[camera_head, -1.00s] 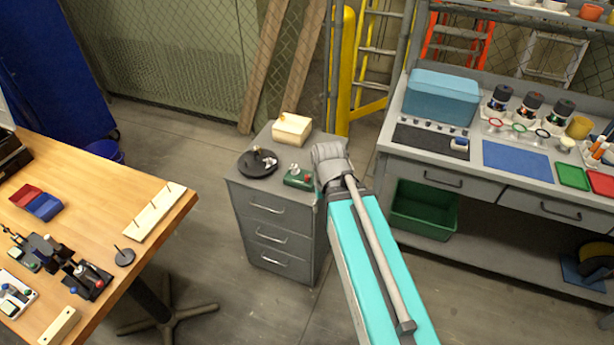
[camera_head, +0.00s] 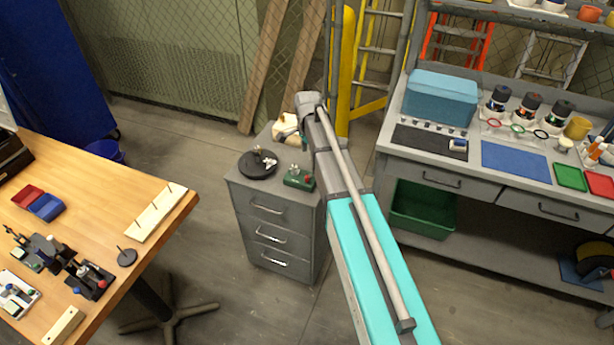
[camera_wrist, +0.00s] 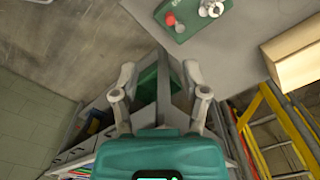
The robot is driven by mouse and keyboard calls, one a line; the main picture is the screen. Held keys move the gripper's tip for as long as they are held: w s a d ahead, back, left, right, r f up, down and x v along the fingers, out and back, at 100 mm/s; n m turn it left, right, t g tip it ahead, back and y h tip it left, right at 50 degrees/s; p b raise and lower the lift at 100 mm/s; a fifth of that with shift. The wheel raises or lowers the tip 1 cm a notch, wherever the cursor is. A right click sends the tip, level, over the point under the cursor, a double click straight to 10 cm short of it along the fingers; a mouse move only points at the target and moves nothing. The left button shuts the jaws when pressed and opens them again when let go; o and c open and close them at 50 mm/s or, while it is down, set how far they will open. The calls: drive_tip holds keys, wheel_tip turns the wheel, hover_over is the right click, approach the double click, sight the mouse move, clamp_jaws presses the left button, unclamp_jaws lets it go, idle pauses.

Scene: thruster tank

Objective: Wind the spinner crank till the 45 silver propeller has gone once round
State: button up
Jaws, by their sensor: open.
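A small green block (camera_head: 299,178) sits on top of the grey drawer cabinet (camera_head: 275,195). It carries a red knob and a silver fitting. In the wrist view the green block (camera_wrist: 187,14) is at the top edge, with its red knob (camera_wrist: 170,19) and a silver, lobed piece (camera_wrist: 211,7) that may be the propeller. I cannot read any marking on it. My gripper (camera_wrist: 159,72) is open and empty in the wrist view, its fingers apart from the green block. In the head view my arm hides most of the gripper.
A black round base with small silver parts (camera_head: 257,164) stands left of the green block. A cream box (camera_head: 287,130) is behind it, partly covered by my arm. A wooden table (camera_head: 150,187) stands left, a workbench (camera_head: 430,150) right, and a yellow ladder (camera_head: 375,70) behind.

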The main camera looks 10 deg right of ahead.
sight(307, 177)
drive_tip(key=shift+w+m, duration=0.5)
drive_tip(key=shift+w, duration=0.35)
drive_tip(key=shift+f, duration=0.15)
wheel_tip(307, 177, down, 13)
drive_tip(key=b, duration=1.3)
drive_tip(key=shift+f+b, duration=0.15)
drive_tip(key=shift+b, duration=0.2)
clamp_jaws()
